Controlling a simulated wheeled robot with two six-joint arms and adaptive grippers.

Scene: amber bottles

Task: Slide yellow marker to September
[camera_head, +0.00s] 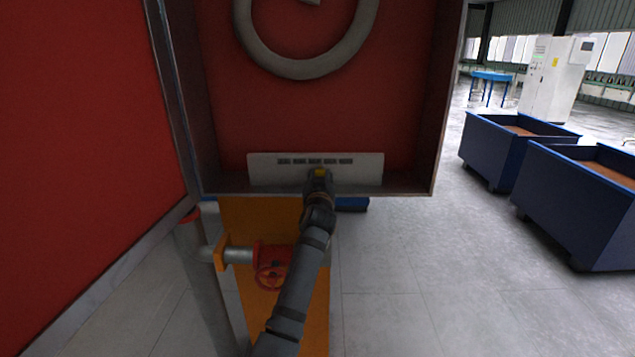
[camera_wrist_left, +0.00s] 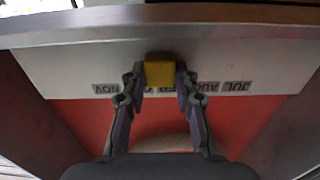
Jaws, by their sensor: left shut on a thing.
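The yellow marker (camera_head: 320,172) is at the lower edge of a white strip (camera_head: 265,168) with a row of month labels (camera_head: 315,161). In the head view it is under about the middle label. My left gripper (camera_head: 319,178) is shut on it. In the left wrist view the yellow marker (camera_wrist_left: 160,71) sits between the two fingertips of my left gripper (camera_wrist_left: 160,78). The labels there appear upside down: JUL (camera_wrist_left: 237,86) and AUG (camera_wrist_left: 202,87) to the right, NOV (camera_wrist_left: 105,88) to the left. The middle labels are partly hidden by the fingers. My right gripper is not in view.
The strip is inside an open red cabinet (camera_head: 310,110) with grey side walls and a bottom lip. Its red door (camera_head: 75,130) stands open at left. A pipe with a red valve wheel (camera_head: 271,276) is below. Blue bins (camera_head: 580,205) stand at right on open floor.

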